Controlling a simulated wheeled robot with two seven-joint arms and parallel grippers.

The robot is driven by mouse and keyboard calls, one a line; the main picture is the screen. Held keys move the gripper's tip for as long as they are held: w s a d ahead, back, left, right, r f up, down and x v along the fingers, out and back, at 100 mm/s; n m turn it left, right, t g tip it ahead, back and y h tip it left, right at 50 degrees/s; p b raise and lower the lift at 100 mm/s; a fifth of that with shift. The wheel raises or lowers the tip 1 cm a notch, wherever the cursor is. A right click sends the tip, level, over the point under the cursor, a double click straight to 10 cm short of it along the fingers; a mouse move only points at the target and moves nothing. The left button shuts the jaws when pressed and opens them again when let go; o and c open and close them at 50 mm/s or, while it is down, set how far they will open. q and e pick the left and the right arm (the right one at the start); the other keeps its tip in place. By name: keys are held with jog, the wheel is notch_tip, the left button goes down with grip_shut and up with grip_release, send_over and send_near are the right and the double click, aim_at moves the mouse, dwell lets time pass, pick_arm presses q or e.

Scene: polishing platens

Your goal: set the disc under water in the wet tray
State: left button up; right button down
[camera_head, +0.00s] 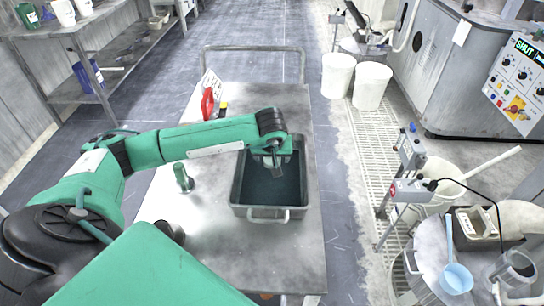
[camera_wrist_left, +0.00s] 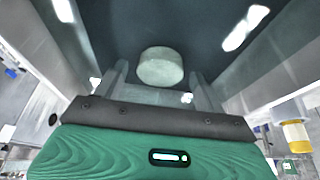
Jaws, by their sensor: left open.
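The wet tray (camera_head: 238,200), a grey metal pan with dark water in it, stands on the cart. In the left wrist view the disc (camera_wrist_left: 161,68), pale and round, lies on the dark tray floor just beyond and between the fingertips. The left gripper (camera_wrist_left: 160,80) is open, with a finger to each side of the disc and gaps between. The disc is hidden in the head view. My right gripper is not in view.
The grey cart top (camera_head: 215,235) carries a green upright piece (camera_head: 183,178) left of the tray and a red item (camera_head: 208,103) behind it. White buckets (camera_head: 372,86) stand on the floor beyond. A round table (camera_head: 430,260) with tools is at right.

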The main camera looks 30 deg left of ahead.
aim_at(272, 164)
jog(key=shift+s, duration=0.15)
pick_arm(q)
jog(key=shift+r, duration=0.2)
jog(key=v, duration=0.4)
jog(key=shift+r, duration=0.1)
jog(key=v, duration=0.7)
jog(key=shift+r+b, duration=0.35)
jog(key=shift+b, duration=0.05)
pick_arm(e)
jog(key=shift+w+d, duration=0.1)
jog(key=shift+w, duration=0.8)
pick_arm(q)
jog(key=shift+s+d, duration=0.1)
jog(key=shift+s, duration=0.05)
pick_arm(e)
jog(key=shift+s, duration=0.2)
